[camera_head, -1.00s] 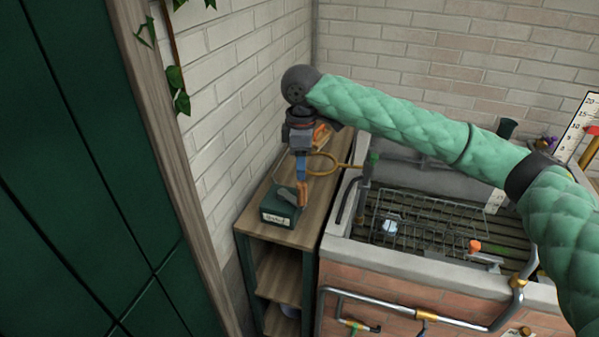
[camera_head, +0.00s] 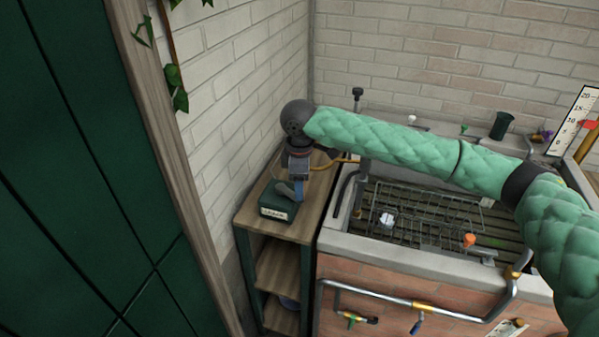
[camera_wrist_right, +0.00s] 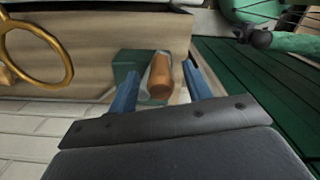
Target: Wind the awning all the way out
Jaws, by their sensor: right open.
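A dark green box (camera_head: 279,207) with a pale label sits on top of the wooden shelf unit. My right gripper (camera_head: 297,187) points down right at it, its blue fingers in front of its right side. In the right wrist view a brown, rounded handle (camera_wrist_right: 161,80) stands between the two open blue fingers of my right gripper (camera_wrist_right: 160,92), with gaps visible; I cannot tell whether either finger touches it. The green box (camera_wrist_right: 130,64) shows behind the handle there. The handle is hidden in the head view. No awning cloth is recognisable. My left gripper is out of view.
The wooden shelf unit (camera_head: 275,258) stands against the white brick wall. A brick-fronted sink (camera_head: 420,262) with a wire rack (camera_head: 425,212) is to its right. A brass ring (camera_wrist_right: 36,52) shows in the right wrist view. A dark green wall panel fills the left.

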